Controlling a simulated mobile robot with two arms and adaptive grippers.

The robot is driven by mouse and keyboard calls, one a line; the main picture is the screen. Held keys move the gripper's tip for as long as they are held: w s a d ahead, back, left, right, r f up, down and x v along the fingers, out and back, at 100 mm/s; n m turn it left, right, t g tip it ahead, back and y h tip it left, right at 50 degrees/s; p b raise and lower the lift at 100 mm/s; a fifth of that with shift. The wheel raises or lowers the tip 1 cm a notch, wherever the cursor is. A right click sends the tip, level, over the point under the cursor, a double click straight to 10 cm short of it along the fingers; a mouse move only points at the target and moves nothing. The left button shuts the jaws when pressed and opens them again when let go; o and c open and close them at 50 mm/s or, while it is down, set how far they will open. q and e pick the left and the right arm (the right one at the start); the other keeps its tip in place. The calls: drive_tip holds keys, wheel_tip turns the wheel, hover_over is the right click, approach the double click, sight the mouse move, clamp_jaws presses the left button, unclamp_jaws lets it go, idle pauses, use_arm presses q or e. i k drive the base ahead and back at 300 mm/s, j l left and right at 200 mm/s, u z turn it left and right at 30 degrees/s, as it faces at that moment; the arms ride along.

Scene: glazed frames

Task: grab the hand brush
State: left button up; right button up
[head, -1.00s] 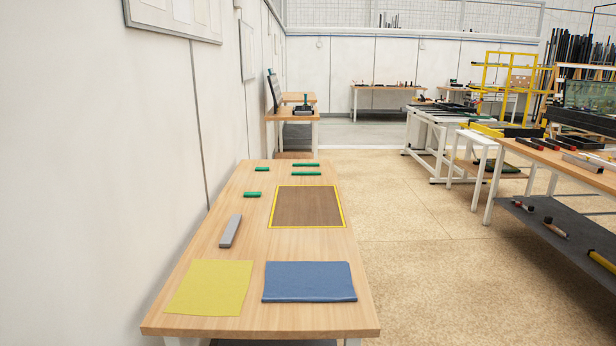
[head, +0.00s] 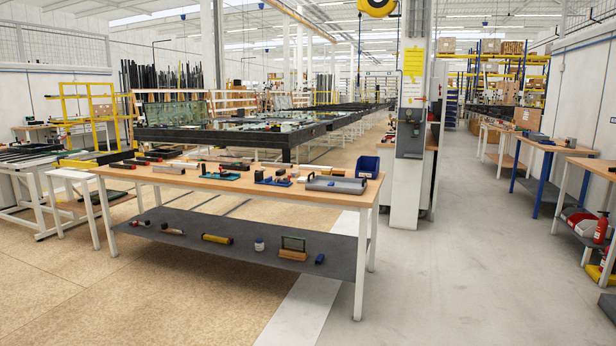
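An item with an upright green part on a wooden base (head: 292,253) stands on the grey lower shelf (head: 215,225) of the wooden-topped workbench (head: 150,177). It may be the hand brush, but it is too small to be sure. It is right of the shelf's middle, between a small white bottle (head: 259,244) and a small blue item (head: 320,258). Neither of my grippers is in view.
A yellow cylinder (head: 217,239) and small tools lie on the same shelf. Several tools and a blue bin (head: 368,166) are on the benchtop. The floor in front and the right aisle (head: 455,240) are clear.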

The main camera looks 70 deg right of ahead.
sight(336, 172)
drive_tip(key=z, duration=2.45)
drive_tip(key=i+l+z, duration=0.2)
drive_tip(key=i, duration=0.15)
drive_tip(key=i+l+z, duration=0.2)
drive_tip(key=i+z, duration=0.45)
drive_tip(key=i, duration=1.65)
drive_tip(key=i+u, duration=0.1)
drive_tip(key=i, duration=0.55)
drive_tip(key=i+l+u, duration=0.15)
drive_tip(key=i, duration=0.5)
drive_tip(key=i+l+u, duration=0.1)
drive_tip(key=i, duration=0.55)
